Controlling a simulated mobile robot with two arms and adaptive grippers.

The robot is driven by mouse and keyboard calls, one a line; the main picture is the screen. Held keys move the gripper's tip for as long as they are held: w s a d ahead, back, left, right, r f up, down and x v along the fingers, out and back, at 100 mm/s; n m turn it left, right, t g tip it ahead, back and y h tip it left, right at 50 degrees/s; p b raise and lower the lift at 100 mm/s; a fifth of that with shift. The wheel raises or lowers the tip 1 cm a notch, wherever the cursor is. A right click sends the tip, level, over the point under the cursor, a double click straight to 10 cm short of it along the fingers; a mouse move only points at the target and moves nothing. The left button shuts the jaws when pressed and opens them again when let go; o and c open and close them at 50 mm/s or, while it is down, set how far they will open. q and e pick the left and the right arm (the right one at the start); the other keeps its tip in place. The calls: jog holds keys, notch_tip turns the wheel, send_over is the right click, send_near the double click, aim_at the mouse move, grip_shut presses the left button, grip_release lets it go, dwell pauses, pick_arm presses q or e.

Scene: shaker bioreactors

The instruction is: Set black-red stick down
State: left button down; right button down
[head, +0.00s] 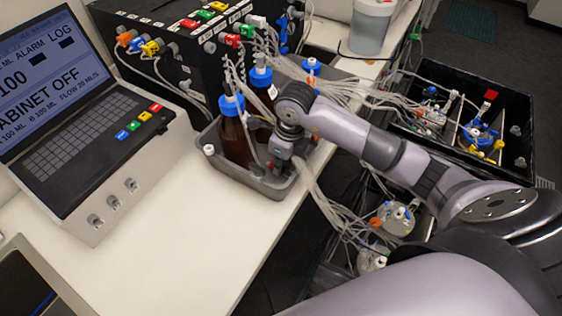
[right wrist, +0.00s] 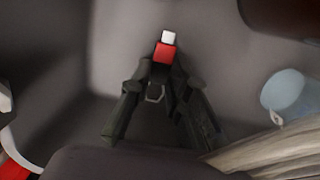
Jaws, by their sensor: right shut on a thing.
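My right gripper (head: 272,166) points down into the grey tray (head: 246,183) on the white bench, beside the brown bottles. In the right wrist view, its dark fingers (right wrist: 157,92) are closed around the black-red stick (right wrist: 166,53). The stick's red part and a white end show just beyond the fingertips; its black part is hard to tell from the dark fingers. The tray's grey floor and walls lie behind it. I cannot tell whether the stick touches the floor. My left gripper is not in view.
Brown bottles with blue caps (head: 234,138) crowd the tray, with tubes around them. A black box (head: 165,55) with coloured connectors stands behind, and a laptop-like console (head: 75,110) stands left. A black crate (head: 516,115) is at right.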

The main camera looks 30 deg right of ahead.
jog(key=shift+f, duration=0.25)
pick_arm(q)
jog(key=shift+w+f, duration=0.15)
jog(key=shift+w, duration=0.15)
pick_arm(e)
jog(key=c, duration=1.5)
grip_release()
jog(key=shift+r, duration=0.1)
